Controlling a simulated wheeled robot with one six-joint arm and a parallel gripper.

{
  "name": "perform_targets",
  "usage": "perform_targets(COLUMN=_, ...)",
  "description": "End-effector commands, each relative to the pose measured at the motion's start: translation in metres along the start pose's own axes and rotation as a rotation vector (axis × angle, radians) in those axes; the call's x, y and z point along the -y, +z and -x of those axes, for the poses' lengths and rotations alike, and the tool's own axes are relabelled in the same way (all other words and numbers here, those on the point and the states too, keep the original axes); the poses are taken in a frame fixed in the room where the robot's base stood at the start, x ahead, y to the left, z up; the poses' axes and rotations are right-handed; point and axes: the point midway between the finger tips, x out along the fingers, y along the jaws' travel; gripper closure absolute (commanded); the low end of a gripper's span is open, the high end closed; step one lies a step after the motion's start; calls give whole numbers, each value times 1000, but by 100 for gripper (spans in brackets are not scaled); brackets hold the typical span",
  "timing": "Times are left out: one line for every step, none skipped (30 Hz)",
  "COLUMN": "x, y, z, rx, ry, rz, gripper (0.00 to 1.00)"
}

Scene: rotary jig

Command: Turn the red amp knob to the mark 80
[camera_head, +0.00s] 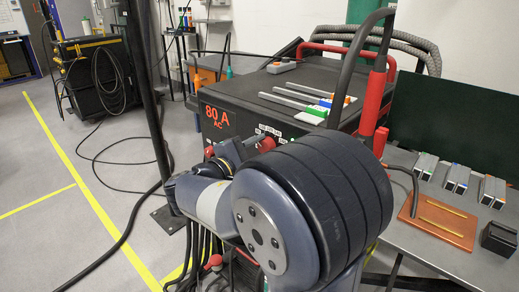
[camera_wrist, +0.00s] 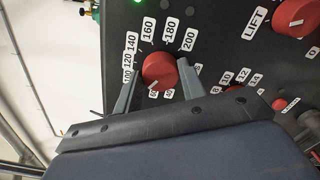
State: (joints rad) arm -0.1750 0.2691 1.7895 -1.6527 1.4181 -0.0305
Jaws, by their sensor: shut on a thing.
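The red amp knob (camera_wrist: 160,71) is in the wrist view on the dark panel, within an arc of white number labels. My gripper (camera_wrist: 159,66) has one finger on each side of it and is shut on it. The knob's white pointer line points down and slightly left, close to a partly covered label that looks like 60. Labels 100 to 200 show on the left and above. The mark 80 is not readable; the left finger covers that stretch. In the head view the lit display (camera_head: 217,117) on the machine reads 80 A AC. My arm hides the gripped knob there.
A larger red knob (camera_wrist: 296,17) by the LIFT label and a lower red knob (camera_wrist: 235,90) with small numbers sit right of my gripper. Several rods lie on the machine top (camera_head: 262,84). A grey bench (camera_head: 415,240) stands at right. Cables lie on the left floor.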

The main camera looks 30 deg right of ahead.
Motion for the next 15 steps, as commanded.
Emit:
perform_targets(x=0, y=0, z=0, rx=0, ry=0, rz=1, gripper=84)
perform_targets(x=0, y=0, z=0, rx=0, ry=0, rz=0, gripper=84)
perform_targets(x=0, y=0, z=0, rx=0, ry=0, rz=0, gripper=84)
perform_targets(x=0, y=0, z=0, rx=0, ry=0, rz=0, gripper=61)
perform_targets(x=0, y=0, z=0, rx=0, ry=0, rz=0, gripper=58)
perform_targets(x=0, y=0, z=0, rx=-1, ry=0, rz=0, gripper=55)
perform_targets(x=0, y=0, z=0, rx=0, ry=0, rz=0, gripper=53)
perform_targets(x=0, y=0, z=0, rx=-1, ry=0, rz=0, gripper=50)
perform_targets(x=0, y=0, z=0, rx=-1, ry=0, rz=0, gripper=47)
perform_targets(x=0, y=0, z=0, rx=0, ry=0, rz=0, gripper=44)
perform_targets(x=0, y=0, z=0, rx=0, ry=0, rz=0, gripper=42)
perform_targets(x=0, y=0, z=0, rx=0, ry=0, rz=-1, gripper=40)
perform_targets(x=0, y=0, z=0, rx=0, ry=0, rz=-1, gripper=40)
perform_targets(x=0, y=0, z=0, rx=0, ry=0, rz=-1, gripper=40)
perform_targets(x=0, y=0, z=0, rx=0, ry=0, rz=-1, gripper=40)
